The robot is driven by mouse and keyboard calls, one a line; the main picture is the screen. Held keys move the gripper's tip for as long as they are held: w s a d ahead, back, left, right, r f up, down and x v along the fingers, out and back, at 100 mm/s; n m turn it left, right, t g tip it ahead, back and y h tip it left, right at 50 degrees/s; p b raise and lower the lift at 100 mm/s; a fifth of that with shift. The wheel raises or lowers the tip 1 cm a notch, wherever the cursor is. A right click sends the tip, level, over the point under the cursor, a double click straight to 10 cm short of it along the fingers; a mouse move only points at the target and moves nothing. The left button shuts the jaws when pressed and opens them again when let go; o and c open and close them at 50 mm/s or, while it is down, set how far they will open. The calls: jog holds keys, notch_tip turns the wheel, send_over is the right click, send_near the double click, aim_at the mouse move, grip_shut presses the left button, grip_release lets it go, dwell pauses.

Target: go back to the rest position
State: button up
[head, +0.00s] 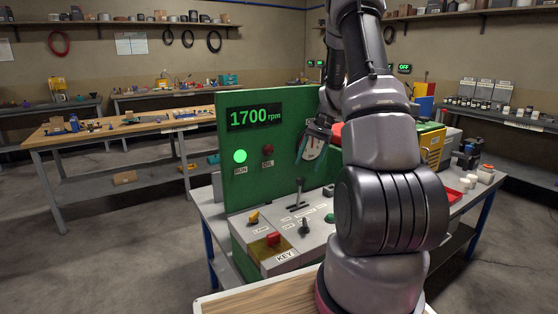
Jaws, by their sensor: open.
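My gripper (315,143) is in front of the green panel (262,188), near the white round gauge on its right side. Its fingers are apart and I see nothing between them. I cannot tell whether a finger touches the gauge (313,148). My arm rises at the right and bends down to the gripper, hiding the right part of the panel and console. The panel's display (254,116) reads 1700 rpm. The RUN lamp (240,156) glows green and the OIL lamp (267,150) is dark red.
A wooden bench (130,128) stands behind left.

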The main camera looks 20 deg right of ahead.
jog(key=s+a+r+n+t+h, duration=0.15)
jog(key=s+a+r, duration=0.3)
jog(key=r, duration=0.45)
jog(key=s+a+r+n+t+h, duration=0.1)
jog(key=s+a+r+t, duration=0.3)
jog(key=r, duration=0.6)
jog(key=s+a+r+n+t, duration=0.1)
jog(key=s+a+r, duration=0.2)
jog(key=s, duration=0.3)
jog(key=s+a+r+n+t, duration=0.1)
jog(key=s+a+r+t, duration=0.1)
jog(key=s+a+r, duration=0.2)
jog(key=s, duration=0.3)
jog(key=shift+s+a+h, duration=0.25)
jog(key=shift+s+h, duration=0.05)
jog(key=shift+h, duration=0.05)
